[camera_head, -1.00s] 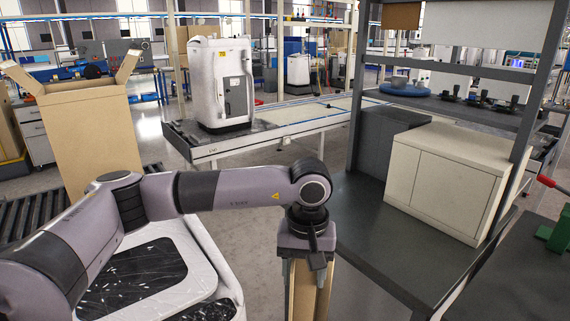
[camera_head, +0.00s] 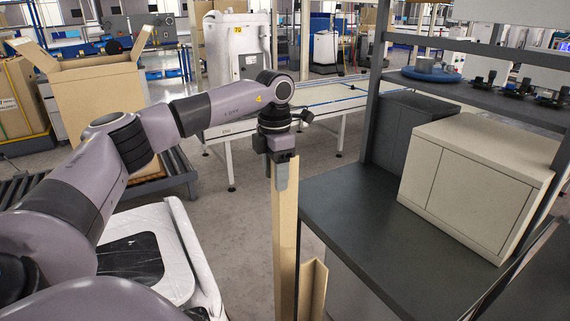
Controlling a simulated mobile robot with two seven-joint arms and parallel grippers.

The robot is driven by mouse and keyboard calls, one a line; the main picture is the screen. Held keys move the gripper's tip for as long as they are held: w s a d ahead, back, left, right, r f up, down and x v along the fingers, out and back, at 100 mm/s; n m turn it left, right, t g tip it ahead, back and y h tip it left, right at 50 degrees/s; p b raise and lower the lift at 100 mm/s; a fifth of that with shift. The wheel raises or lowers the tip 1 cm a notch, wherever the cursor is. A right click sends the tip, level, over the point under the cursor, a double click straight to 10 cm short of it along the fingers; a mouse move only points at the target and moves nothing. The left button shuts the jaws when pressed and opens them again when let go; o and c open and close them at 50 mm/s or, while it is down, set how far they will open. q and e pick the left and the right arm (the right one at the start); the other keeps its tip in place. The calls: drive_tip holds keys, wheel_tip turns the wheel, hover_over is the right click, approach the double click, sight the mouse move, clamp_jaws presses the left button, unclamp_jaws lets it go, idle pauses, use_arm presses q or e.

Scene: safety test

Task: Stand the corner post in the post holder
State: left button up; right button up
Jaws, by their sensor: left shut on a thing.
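My left gripper (camera_head: 282,180) is shut on the top of a tall tan corner post (camera_head: 286,235). The post hangs upright below it, beside the front left edge of the dark table, and its lower end is cut off by the bottom of the view. A second tan angled piece (camera_head: 313,291) stands just right of the held post, lower down. I cannot tell whether the two touch. I cannot make out the post holder. My right gripper is not in view.
A dark table (camera_head: 345,225) carries a cream cabinet (camera_head: 470,185) and a dark grey box (camera_head: 405,125). An open cardboard box (camera_head: 100,100) stands at the left by a roller conveyor (camera_head: 178,175). A white machine (camera_head: 237,55) is behind my arm. Grey floor is free between.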

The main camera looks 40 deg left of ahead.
use_arm(q)
drive_tip(key=n, duration=0.1)
hover_over(275, 217)
drive_tip(key=shift+f, duration=2.95)
drive_tip(key=shift+w+a+f+b, duration=0.1)
drive_tip(key=shift+f+b, duration=1.95)
drive_tip(key=shift+f, duration=1.65)
drive_tip(key=shift+w+f+b, duration=0.1)
drive_tip(key=shift+f+b, duration=1.95)
drive_tip(key=shift+f, duration=1.6)
drive_tip(key=o, duration=1.8)
wheel_tip(275, 217, up, 7)
drive_tip(key=p, duration=0.6)
